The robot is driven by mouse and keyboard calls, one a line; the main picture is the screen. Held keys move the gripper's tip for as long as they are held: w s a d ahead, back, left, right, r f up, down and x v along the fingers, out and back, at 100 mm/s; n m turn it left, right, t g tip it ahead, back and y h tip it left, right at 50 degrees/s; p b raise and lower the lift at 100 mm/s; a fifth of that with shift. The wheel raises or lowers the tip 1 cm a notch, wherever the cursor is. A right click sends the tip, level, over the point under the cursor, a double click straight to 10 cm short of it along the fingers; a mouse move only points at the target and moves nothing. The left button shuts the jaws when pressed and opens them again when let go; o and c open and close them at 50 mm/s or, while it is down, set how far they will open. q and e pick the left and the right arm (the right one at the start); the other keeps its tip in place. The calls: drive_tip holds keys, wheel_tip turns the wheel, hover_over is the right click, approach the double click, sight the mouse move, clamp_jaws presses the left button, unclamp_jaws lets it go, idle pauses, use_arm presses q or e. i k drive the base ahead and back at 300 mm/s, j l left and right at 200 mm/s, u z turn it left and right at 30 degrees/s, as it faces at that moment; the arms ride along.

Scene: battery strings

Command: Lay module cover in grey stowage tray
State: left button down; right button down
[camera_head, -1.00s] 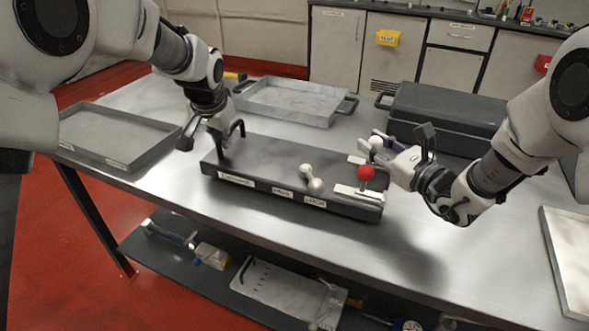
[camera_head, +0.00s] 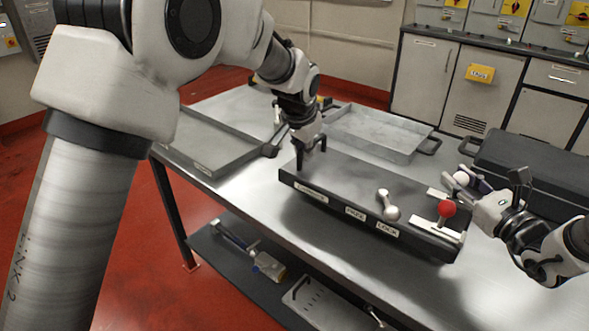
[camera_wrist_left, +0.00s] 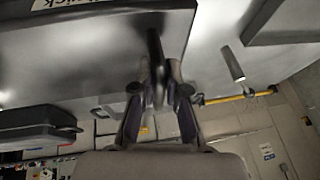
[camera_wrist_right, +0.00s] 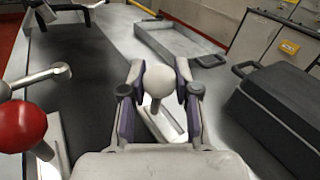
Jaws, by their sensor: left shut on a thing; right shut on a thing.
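The long black module (camera_head: 350,186) lies on the table, with white labels along its front side. I cannot clearly tell its cover from its body. My left gripper (camera_head: 311,147) is shut on a dark upright handle (camera_wrist_left: 156,62) at the module's left end. My right gripper (camera_head: 474,187) is shut on a white ball knob (camera_wrist_right: 159,80) at the module's right end; the knob also shows in the head view (camera_head: 461,178). A shallow grey tray (camera_head: 222,132) lies at the left of the table. Another grey tray with handles (camera_head: 380,132) lies behind the module.
A red ball knob (camera_head: 446,209) and a white lever (camera_head: 388,206) stand up from the module's right part. A black case (camera_head: 535,172) stands at the back right. A lower shelf (camera_head: 235,262) holds tools. Bare table lies between the left tray and module.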

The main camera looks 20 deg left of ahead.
sight(195, 138)
drive_tip(key=i+j, duration=0.1)
drive_tip(key=j, duration=0.5)
drive_tip(key=i+j, duration=0.1)
drive_tip(key=j, duration=1.15)
drive_tip(key=i+j, duration=0.15)
drive_tip(key=j, duration=0.45)
drive_tip(key=i+j, duration=0.1)
drive_tip(key=j, duration=0.55)
drive_tip(key=l+z, duration=0.05)
